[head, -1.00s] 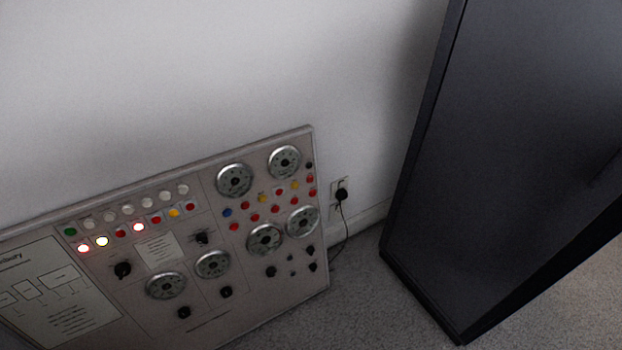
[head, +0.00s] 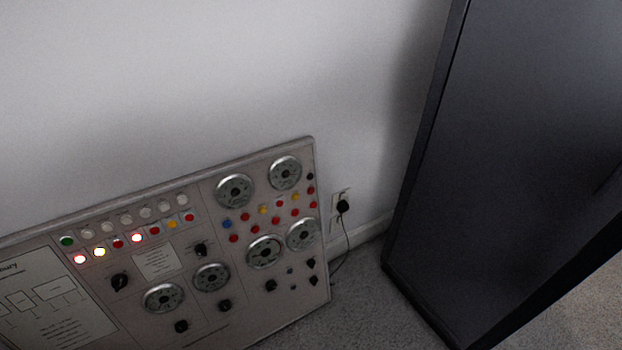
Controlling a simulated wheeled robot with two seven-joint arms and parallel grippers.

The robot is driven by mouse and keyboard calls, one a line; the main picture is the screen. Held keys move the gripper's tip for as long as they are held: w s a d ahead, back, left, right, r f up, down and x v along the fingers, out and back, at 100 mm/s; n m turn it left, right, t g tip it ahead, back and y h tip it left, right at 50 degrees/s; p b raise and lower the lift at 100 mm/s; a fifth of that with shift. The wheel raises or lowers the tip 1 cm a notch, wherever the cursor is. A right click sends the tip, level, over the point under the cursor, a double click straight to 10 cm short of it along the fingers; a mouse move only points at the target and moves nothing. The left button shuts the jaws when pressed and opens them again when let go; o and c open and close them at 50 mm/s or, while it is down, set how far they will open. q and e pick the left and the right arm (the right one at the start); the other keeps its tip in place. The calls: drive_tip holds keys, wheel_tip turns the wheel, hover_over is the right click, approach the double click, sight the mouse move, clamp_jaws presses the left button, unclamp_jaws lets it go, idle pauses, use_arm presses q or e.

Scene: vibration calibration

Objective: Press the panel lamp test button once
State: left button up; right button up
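A grey control panel (head: 215,318) leans at the lower left against the white wall. It carries a row of pale buttons with a green one (head: 67,241) at its left end. More red, yellow and blue buttons (head: 245,217) sit between round dials at the right. Labels are too small to read, so I cannot tell which is the lamp test button. Neither gripper is in view.
A tall dark cabinet (head: 510,150) stands at the right. A wall outlet (head: 340,198) with a black plug (head: 343,207) and hanging cord is between panel and cabinet. Grey carpet (head: 365,310) shows in the gap between them.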

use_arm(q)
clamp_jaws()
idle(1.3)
